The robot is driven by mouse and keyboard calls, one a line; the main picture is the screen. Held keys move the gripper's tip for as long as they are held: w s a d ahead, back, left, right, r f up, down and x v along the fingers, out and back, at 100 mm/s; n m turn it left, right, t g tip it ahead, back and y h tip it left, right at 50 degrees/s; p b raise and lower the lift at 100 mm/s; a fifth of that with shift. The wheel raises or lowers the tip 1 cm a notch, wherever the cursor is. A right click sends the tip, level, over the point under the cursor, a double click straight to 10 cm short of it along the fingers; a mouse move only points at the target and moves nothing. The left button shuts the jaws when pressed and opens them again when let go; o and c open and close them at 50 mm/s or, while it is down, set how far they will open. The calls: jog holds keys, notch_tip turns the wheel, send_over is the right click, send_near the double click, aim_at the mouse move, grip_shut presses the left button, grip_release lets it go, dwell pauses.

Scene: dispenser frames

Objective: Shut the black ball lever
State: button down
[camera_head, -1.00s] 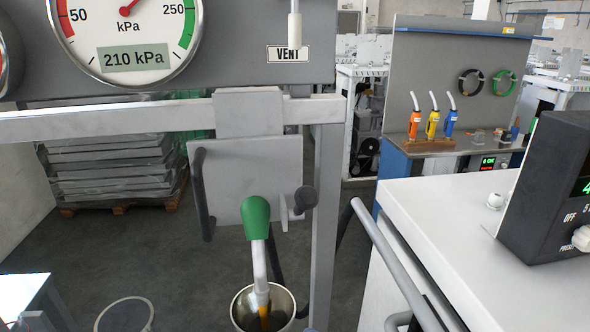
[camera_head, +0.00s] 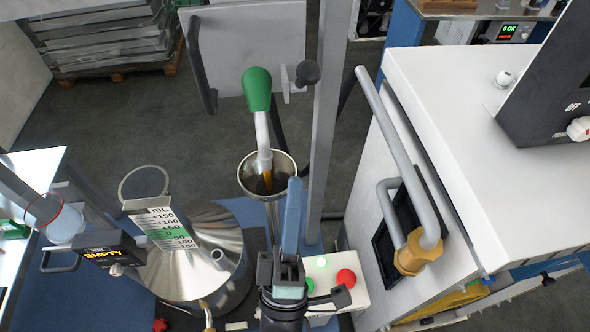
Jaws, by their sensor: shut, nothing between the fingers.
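A black ball knob (camera_head: 307,73) sits at the right side of a grey plate (camera_head: 235,35), and I take it to be the black ball lever. Its stem is foreshortened, so I cannot tell its exact angle. To its left a green-handled spout (camera_head: 257,90) points down into a metal funnel cup (camera_head: 250,186), with amber at its lower end. My gripper (camera_head: 293,190) is at the bottom centre, with its blue-grey fingers together and empty. In the picture its tips are well below the knob, beside the cup's right rim, apart from the knob.
A grey post (camera_head: 325,120) rises just right of the knob. A white cabinet (camera_head: 490,130) with a grey pipe fills the right. A metal vessel (camera_head: 180,275) and an EMPTY display (camera_head: 103,254) stand lower left. A red button (camera_head: 346,278) is near my gripper.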

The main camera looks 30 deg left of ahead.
aim_at(303, 79)
jog(key=p+x, duration=0.5)
jog(key=x, duration=0.6)
jog(key=shift+w+r, duration=0.25)
jog(key=shift+r, duration=0.05)
jog(key=shift+a, duration=0.1)
jog(key=shift+p, duration=0.3)
